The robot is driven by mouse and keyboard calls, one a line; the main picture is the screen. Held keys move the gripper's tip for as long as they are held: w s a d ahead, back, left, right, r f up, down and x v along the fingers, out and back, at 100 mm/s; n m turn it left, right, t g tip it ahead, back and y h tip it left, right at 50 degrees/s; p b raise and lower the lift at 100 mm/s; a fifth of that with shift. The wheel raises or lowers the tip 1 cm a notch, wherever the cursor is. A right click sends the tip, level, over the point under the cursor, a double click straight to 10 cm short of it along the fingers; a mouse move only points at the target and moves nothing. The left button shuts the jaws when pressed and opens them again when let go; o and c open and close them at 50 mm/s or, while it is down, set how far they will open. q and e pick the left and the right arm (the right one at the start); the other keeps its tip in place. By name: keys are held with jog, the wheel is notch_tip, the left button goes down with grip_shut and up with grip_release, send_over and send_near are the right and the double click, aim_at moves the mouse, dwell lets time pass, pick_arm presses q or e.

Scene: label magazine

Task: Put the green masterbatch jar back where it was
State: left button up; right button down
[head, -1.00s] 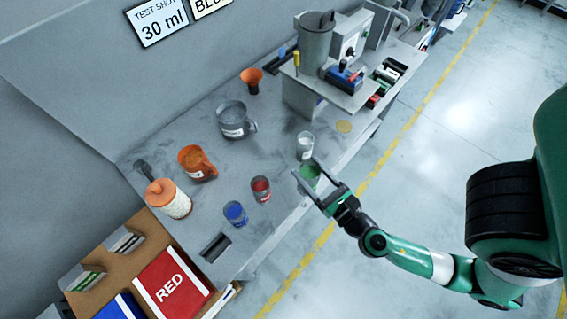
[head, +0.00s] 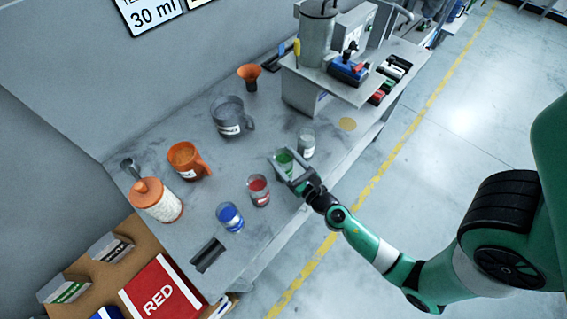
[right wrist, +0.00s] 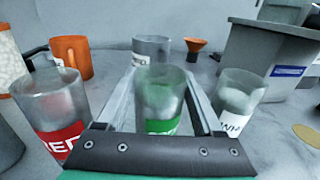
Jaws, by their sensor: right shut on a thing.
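The green masterbatch jar (head: 284,160), a clear cup with green at its bottom, is between the fingers of my right gripper (head: 289,170), which is shut on it. It is in line between the red jar (head: 258,190) and the white-labelled jar (head: 306,142). It looks upright, and in the right wrist view the green jar (right wrist: 160,103) fills the gap between the fingers. I cannot tell whether its base touches the bench. The blue jar (head: 230,217) stands beyond the red one. My left gripper is not in view.
The grey bench (head: 215,185) also holds a grey jug (head: 230,118), an orange jug (head: 187,162), an orange funnel (head: 249,76) and an orange-lidded container (head: 157,200). A machine (head: 318,50) stands at the back. A round tan spot (head: 347,124) lies beyond the white-labelled jar.

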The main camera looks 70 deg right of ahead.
jog(key=shift+f, duration=0.3)
grip_release()
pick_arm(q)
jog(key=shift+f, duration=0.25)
pick_arm(e)
jog(key=shift+r, duration=0.1)
jog(key=shift+r+p, duration=0.25)
jog(key=shift+p, duration=0.1)
pick_arm(q)
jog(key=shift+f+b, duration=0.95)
jog(key=shift+b, duration=0.3)
pick_arm(e)
jog(key=shift+v, duration=6.05)
jog(key=shift+d+f, duration=0.1)
jog(key=shift+f, duration=0.1)
